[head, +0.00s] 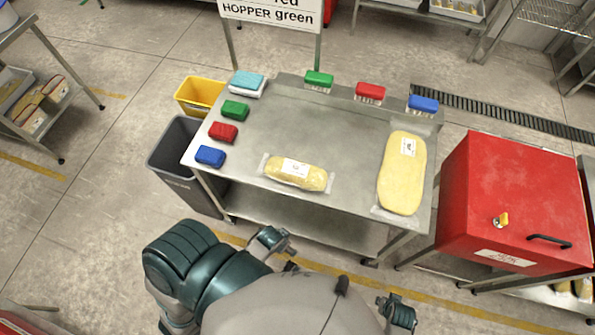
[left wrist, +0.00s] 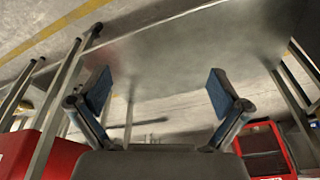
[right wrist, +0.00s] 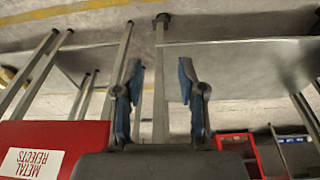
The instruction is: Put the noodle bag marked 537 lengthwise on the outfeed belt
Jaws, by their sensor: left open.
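Two clear bags with pale yellow contents lie on the steel table (head: 300,125). The smaller bag (head: 314,180) lies crosswise near the front edge, and the larger bag (head: 401,185) lies along the right side. Each has a white label, too small to read, so I cannot tell which is marked 537. No outfeed belt can be made out. My left gripper (head: 272,240) is in front of the table, below the smaller bag; its fingers are wide apart and empty in the left wrist view (left wrist: 160,92). My right gripper (head: 397,312) is lower right, fingers apart and empty in the right wrist view (right wrist: 160,82).
Blue (head: 210,156), red (head: 223,132) and green (head: 236,110) blocks line the table's left side. More coloured blocks stand along the back. A grey bin (head: 170,160) and yellow bin (head: 200,92) stand left; a red cabinet (head: 510,200) stands right. The table's middle is clear.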

